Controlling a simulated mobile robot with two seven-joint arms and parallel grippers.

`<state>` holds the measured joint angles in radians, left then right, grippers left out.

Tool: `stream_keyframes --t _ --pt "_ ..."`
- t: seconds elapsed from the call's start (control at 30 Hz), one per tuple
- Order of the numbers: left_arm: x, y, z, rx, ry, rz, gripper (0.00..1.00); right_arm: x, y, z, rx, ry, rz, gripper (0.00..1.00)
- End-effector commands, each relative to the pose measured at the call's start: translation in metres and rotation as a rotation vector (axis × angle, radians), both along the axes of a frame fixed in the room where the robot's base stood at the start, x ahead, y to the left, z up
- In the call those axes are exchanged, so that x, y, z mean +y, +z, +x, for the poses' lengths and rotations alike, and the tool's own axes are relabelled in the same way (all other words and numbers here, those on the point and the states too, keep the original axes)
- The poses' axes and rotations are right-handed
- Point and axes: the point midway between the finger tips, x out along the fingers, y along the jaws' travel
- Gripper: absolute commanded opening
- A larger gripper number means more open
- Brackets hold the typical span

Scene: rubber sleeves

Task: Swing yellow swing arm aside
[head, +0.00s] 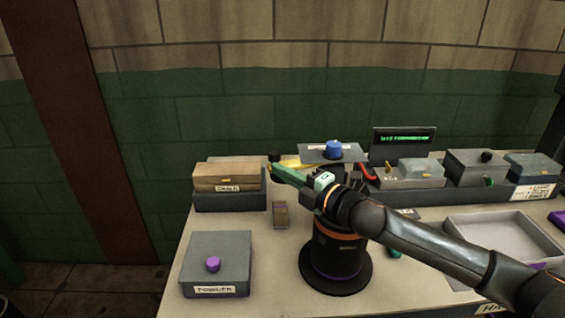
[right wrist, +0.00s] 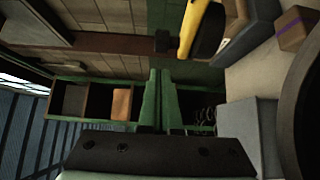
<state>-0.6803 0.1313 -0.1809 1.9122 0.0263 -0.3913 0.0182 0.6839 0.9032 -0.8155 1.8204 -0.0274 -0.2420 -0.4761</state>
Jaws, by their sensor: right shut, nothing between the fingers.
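The yellow swing arm (head: 291,162) shows in the head view as a short strip just behind my right gripper, with a black knob (head: 274,156) near its left end. In the right wrist view the yellow arm (right wrist: 199,28) comes in from the top, right of the fingertips, with the dark knob (right wrist: 162,42) beside it. My right gripper (head: 273,168) has green fingers, shut and empty, pointing left close to the swing arm. I cannot tell whether they touch it. Part of the arm is hidden behind my gripper. My left gripper is not in view.
A wooden-topped box (head: 226,185) stands left of the gripper, and a small brown block (head: 280,215) lies below. A grey box with a purple knob (head: 216,264) is at front left. A blue knob (head: 334,147) sits on a grey plate behind. An empty tray (head: 495,232) lies right.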

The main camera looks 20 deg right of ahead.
Motion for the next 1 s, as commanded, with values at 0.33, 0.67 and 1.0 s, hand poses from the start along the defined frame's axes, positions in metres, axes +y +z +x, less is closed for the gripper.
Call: stream_keyframes --t 0.33,0.67,1.0 --pt "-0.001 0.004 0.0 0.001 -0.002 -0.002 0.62 -0.007 0.0 0.021 0.0 0.002 0.002 0.0" --pt "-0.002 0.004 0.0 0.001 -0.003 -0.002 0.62 -0.007 0.0 0.022 0.0 0.001 0.002 0.0" --pt "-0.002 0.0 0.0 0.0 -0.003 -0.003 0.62 0.001 -0.001 0.05 -0.001 -0.176 0.007 0.0"
